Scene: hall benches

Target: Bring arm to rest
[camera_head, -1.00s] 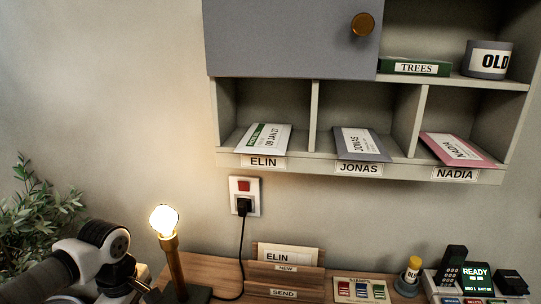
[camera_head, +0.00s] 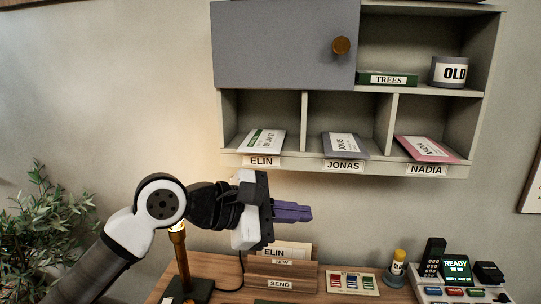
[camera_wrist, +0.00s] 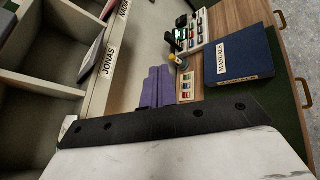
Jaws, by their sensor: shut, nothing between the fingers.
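My gripper (camera_head: 292,212) is in the head view, in front of the wall above the desk, with its purple fingers pointing right. The fingers are together with nothing between them. In the wrist view the purple fingers (camera_wrist: 155,88) also lie close together, above the desk. The fingers are in front of and below the shelf row labelled ELIN, JONAS and NADIA, apart from it as far as I can tell.
The wall cabinet (camera_head: 282,45) hangs above, with envelopes in its labelled slots. On the desk stand a letter holder (camera_head: 283,270), a stamp card (camera_head: 350,281), a glue bottle (camera_head: 397,266) and a device panel (camera_head: 458,272). A blue MANUALS binder (camera_wrist: 238,58) lies at the desk's side. A plant (camera_head: 42,225) stands left.

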